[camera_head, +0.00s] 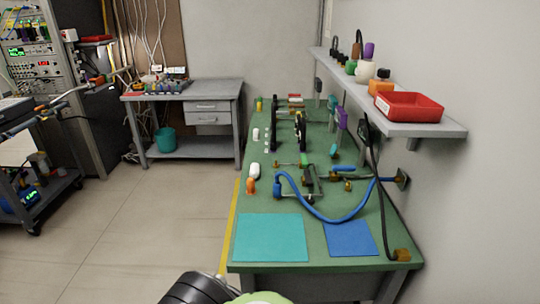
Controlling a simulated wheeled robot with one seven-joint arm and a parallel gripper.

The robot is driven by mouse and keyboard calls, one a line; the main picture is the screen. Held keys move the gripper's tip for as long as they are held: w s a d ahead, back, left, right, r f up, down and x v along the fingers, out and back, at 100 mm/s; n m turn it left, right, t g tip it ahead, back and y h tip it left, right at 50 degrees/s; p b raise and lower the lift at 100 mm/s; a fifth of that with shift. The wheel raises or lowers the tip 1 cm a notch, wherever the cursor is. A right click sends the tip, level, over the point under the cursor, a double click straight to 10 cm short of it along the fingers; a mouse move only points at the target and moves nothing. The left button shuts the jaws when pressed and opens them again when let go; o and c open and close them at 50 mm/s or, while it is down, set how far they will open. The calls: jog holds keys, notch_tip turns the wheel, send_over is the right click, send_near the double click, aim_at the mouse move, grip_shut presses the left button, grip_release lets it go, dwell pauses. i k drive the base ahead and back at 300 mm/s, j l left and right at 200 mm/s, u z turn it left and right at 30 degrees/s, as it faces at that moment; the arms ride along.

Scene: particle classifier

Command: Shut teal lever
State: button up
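On the green-topped workbench (254,225) stands a group of pipes and valves (310,183) with small coloured handles. A small green-teal handle (333,152) stands up near the back wall side of this group; it may be the teal lever, but it is too small to be sure. Another green upright piece (332,103) is farther back by the wall. Whether either handle is open or shut cannot be told. Part of my own arm shows at the bottom edge, in front of the bench. My gripper is not in view.
A teal mat (271,238) and a blue mat (351,239) lie at the bench's near end. A blue hose (320,214) loops over the bench. A wall shelf (385,115) with a red tray (408,106) overhangs its right side. Open floor (140,230) lies left.

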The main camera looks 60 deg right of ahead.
aim_at(333, 150)
jog(key=i+j+u, duration=0.25)
jog(key=u, duration=0.15)
jog(key=i+j+u, duration=0.35)
jog(key=i+z, duration=0.65)
jog(key=z, duration=0.15)
jog(key=i+j+z, duration=0.1)
jog(key=i+z, duration=0.2)
jog(key=z, duration=0.15)
jog(key=i+l+z, duration=0.25)
jog(key=z, duration=0.2)
jog(key=i+l+z, duration=0.15)
jog(key=i+z, duration=0.55)
jog(key=z, duration=0.2)
jog(key=i+z, duration=0.45)
jog(key=i+j+z, duration=0.2)
jog(key=z, duration=0.25)
jog(key=i+l+z, duration=0.2)
jog(key=i+z, duration=0.15)
jog(key=i+l+z, duration=0.1)
jog(key=i+z, duration=0.25)
jog(key=i+j, duration=0.15)
jog(key=i, duration=0.4)
